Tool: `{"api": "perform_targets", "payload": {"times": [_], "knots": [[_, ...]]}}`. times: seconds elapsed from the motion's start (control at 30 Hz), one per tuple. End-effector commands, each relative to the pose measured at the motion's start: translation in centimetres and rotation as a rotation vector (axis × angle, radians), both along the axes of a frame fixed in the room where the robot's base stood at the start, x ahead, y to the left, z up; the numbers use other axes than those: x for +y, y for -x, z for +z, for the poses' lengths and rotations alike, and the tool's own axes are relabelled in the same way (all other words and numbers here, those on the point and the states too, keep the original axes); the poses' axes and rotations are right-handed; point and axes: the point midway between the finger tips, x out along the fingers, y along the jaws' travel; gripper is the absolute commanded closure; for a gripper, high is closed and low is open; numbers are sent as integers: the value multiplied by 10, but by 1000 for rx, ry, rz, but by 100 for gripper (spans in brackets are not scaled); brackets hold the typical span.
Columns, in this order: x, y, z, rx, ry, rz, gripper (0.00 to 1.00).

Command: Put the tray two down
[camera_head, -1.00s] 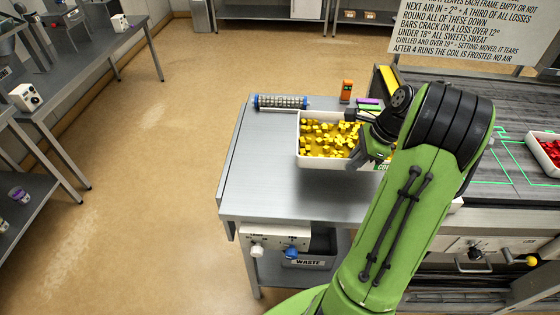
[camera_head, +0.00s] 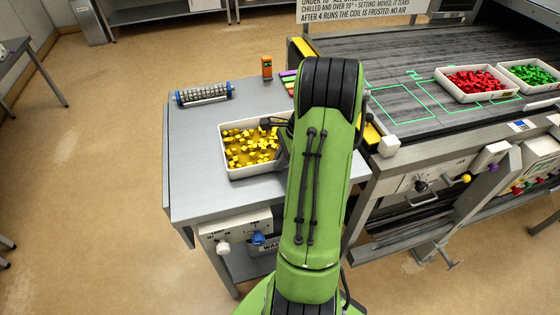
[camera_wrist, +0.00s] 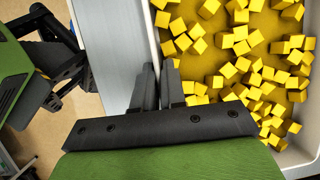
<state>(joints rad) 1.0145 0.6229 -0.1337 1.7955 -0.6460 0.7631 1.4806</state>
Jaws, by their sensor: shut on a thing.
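A white tray (camera_head: 250,171) full of yellow cubes (camera_head: 250,147) is over the right part of the grey metal table (camera_head: 195,190). I cannot tell whether it rests on the table or hangs just above it. My gripper (camera_wrist: 160,80) is shut on the tray's side wall (camera_wrist: 154,32), with its fingers on either side of the rim. In the head view my green arm hides most of the gripper and the tray's right end. To the right, a dark bed (camera_head: 385,75) carries thin green outlines (camera_head: 405,105); one outline, left of the red tray, looks empty.
A tray of red pieces (camera_head: 478,98) and a tray of green pieces (camera_head: 531,91) stand on the bed. A roller with blue ends (camera_head: 203,93) and an orange device (camera_head: 266,67) lie at the table's back. The table's left side is clear.

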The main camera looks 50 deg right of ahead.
Motion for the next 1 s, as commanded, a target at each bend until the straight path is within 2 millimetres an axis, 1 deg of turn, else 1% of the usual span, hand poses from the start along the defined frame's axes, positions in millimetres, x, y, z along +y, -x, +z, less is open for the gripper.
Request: {"api": "perform_targets", "payload": {"times": [0.1,0.2,0.23,0.3,0.4,0.67,0.77,0.87,1.0], "knots": [[0,-1,2,-4,3,2,100],[0,-1,-1,-5,2,2,100],[0,0,-2,-1,-1,1,88],[0,0,-2,-1,-1,1,77],[0,0,-1,-1,-1,1,64],[0,0,0,-1,1,1,64],[-3,2,11,-3,2,-1,64],[-10,8,33,-4,5,-2,64],[-21,19,71,-4,4,-2,64]]}}
